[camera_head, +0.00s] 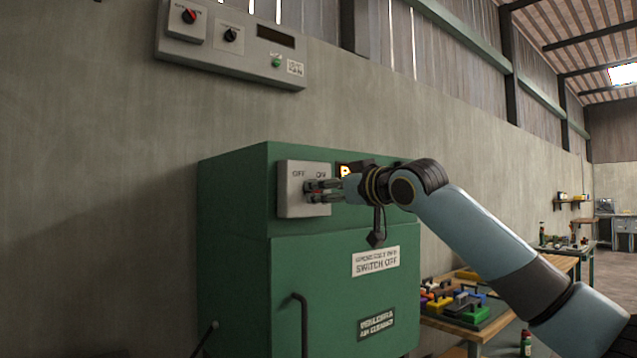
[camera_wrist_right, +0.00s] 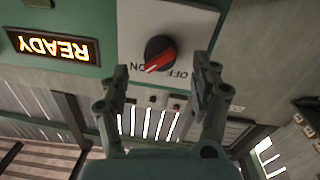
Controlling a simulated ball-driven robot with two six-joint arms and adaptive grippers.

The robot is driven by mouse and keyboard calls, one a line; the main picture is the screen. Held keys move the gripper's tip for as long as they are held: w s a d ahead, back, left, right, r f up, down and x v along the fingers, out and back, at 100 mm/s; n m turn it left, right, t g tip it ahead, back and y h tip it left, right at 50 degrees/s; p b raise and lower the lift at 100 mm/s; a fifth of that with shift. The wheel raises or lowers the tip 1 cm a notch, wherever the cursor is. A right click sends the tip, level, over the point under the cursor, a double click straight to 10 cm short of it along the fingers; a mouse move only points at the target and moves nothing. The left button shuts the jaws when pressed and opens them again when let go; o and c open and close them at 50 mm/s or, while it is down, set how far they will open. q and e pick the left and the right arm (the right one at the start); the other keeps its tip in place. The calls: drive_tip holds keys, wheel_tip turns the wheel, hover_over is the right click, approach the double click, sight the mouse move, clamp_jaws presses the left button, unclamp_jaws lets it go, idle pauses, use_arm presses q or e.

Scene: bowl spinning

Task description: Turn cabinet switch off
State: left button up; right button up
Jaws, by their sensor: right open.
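The green cabinet (camera_head: 238,240) stands against the wall in the head view. A pale switch plate (camera_head: 290,196) marked OFF and ON is on its upper front. In the right wrist view, upside down, the black knob (camera_wrist_right: 158,50) has a red pointer that slants toward the ON label. My right gripper (camera_head: 311,191) is at the plate and partly hides the knob in the head view. In the right wrist view my right gripper (camera_wrist_right: 162,67) is open, with one finger on each side of the knob; contact is not clear. My left gripper is not in view.
A lit READY display (camera_wrist_right: 52,48) is beside the switch plate. A grey control box (camera_head: 232,42) hangs on the wall above. The cabinet door has a dark handle (camera_head: 302,320). A wooden table (camera_head: 492,326) with colourful items is to the right.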

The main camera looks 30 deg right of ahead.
drive_tip(key=shift+w+p, duration=0.3)
drive_tip(key=shift+w, duration=1.65)
drive_tip(key=c, duration=1.2)
